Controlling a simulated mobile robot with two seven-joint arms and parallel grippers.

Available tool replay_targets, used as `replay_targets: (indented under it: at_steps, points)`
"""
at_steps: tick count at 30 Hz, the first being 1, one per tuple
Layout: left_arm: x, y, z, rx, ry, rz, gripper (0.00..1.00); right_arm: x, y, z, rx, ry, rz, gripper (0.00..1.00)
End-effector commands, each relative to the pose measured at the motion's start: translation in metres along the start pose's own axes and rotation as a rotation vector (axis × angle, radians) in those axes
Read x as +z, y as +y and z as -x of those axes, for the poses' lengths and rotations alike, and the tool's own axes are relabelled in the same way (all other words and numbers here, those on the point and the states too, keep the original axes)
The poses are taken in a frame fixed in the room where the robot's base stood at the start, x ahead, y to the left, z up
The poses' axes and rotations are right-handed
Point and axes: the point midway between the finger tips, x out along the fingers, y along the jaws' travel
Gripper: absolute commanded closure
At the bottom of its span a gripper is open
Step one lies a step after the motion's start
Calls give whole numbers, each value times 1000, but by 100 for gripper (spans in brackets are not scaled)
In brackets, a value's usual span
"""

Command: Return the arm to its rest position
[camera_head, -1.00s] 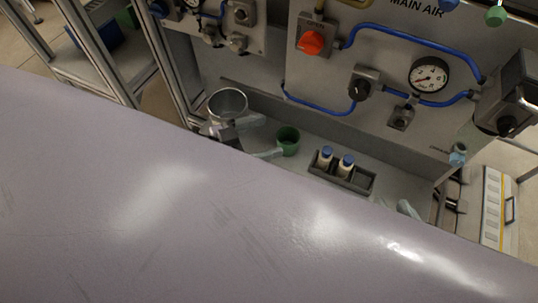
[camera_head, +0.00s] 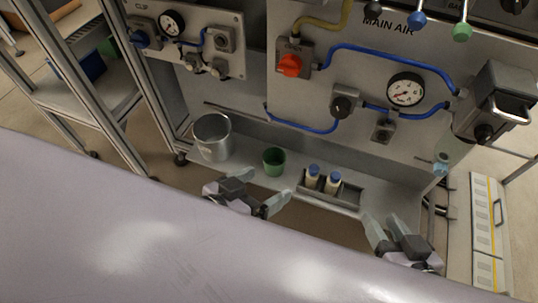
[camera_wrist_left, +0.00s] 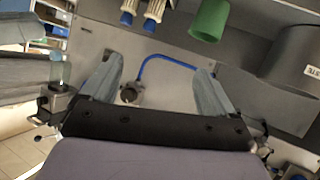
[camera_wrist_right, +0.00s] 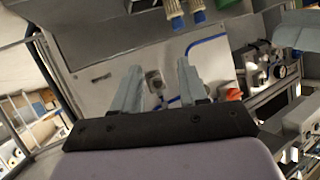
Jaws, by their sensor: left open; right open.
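My left gripper (camera_head: 262,203) is in the lower middle of the head view, in front of the shelf. In the left wrist view its two fingers (camera_wrist_left: 158,85) are spread apart with nothing between them. My right gripper (camera_head: 385,228) is at the lower right of the head view, right of the small tray. In the right wrist view its fingers (camera_wrist_right: 160,85) stand apart and empty. Neither gripper appears to hold anything. A large pale surface, most likely part of my own body, covers the bottom of the head view and hides most of both arms.
On the shelf (camera_head: 245,165) stand a metal bucket (camera_head: 212,140), a green cup (camera_head: 273,162) and two blue-capped bottles (camera_head: 322,180) in a grey tray (camera_head: 347,193). Behind is a panel with a red knob (camera_head: 290,65), blue hoses and a gauge (camera_head: 406,90). A metal frame (camera_head: 75,120) stands left.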

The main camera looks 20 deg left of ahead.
Motion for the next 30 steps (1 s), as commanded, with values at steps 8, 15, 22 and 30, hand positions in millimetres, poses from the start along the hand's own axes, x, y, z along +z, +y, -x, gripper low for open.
replay_targets:
  at_steps: [8,15,22,30]
  points:
    - [-33,-5,24,-47,-31,-7,11,-34,5,24,46,-31,11,57]
    - [-59,-14,50,-103,-72,-20,11,-60,14,50,102,-71,25,57]
    - [-83,-22,78,-153,-112,-36,11,-83,22,78,152,-110,40,57]
    - [-108,-29,112,-205,-157,-56,11,-109,29,112,203,-155,60,57]
